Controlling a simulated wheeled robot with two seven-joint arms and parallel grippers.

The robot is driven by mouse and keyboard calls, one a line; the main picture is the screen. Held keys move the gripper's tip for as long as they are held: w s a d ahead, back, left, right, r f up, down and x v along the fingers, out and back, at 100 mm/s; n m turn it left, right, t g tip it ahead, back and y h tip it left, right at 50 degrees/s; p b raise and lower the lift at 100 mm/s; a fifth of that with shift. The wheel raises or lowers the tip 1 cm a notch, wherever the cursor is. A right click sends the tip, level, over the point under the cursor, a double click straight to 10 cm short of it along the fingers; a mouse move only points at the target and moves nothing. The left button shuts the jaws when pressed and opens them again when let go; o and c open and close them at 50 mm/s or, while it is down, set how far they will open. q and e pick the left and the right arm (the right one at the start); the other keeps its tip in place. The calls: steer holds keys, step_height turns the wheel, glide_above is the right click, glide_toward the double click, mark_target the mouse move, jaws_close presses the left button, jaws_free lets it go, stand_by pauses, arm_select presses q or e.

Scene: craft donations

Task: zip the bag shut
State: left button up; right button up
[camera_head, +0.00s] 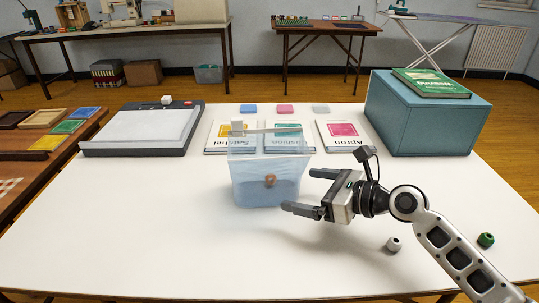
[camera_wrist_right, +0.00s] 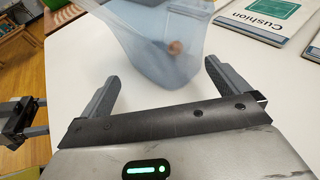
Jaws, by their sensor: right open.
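The clear bluish bag (camera_head: 265,185) stands upright in the middle of the white table, with a small brown round thing visible inside. A pale strip runs along its top, with a whitish slider-like block (camera_head: 237,128) at the left end. My right gripper (camera_head: 298,191) is open and empty just right of the bag, its fingers pointing left towards it. In the right wrist view the bag (camera_wrist_right: 165,45) shows beyond and between the fingertips; its top is cut off. What looks like my left gripper (camera_wrist_right: 35,117) is at that view's left edge, fingers apart, off the table.
Pattern booklets, including the Apron one (camera_head: 343,136), lie behind the bag. A grey light pad (camera_head: 140,130) is back left, a blue box (camera_head: 425,115) with a green book back right. A white bead (camera_head: 394,244) and a green bead (camera_head: 486,240) lie near my right arm. The front left table is clear.

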mark_target(294, 188)
steer(key=shift+w+a+f, duration=0.1)
steer(key=shift+w+a, duration=0.05)
steer(key=shift+w, duration=0.05)
steer(key=shift+w+a+f+b, duration=0.1)
steer(key=shift+a+b, duration=0.2)
steer(key=shift+b, duration=0.15)
steer(key=b+x, duration=0.3)
steer(key=x, duration=0.1)
steer(key=shift+w+a+f+b, duration=0.15)
steer(key=shift+a+f+b, duration=0.05)
steer(key=shift+a+b, duration=0.15)
steer(key=shift+r+p+x, duration=0.2)
steer(key=shift+p+x, duration=0.55)
steer(key=shift+x, duration=0.3)
steer(key=shift+w+a+f, duration=0.25)
steer(key=shift+w+a, duration=0.1)
steer(key=shift+a, duration=0.15)
arm_select(q)
steer(key=shift+g, duration=0.5)
steer(key=f, duration=0.2)
steer(key=d+f, duration=0.1)
steer(key=f, duration=0.2)
steer(key=shift+s, duration=0.15)
arm_select(e)
steer(key=shift+w+a+f, duration=0.1)
steer(key=shift+a, duration=0.1)
arm_select(q)
steer(key=shift+f, duration=0.1)
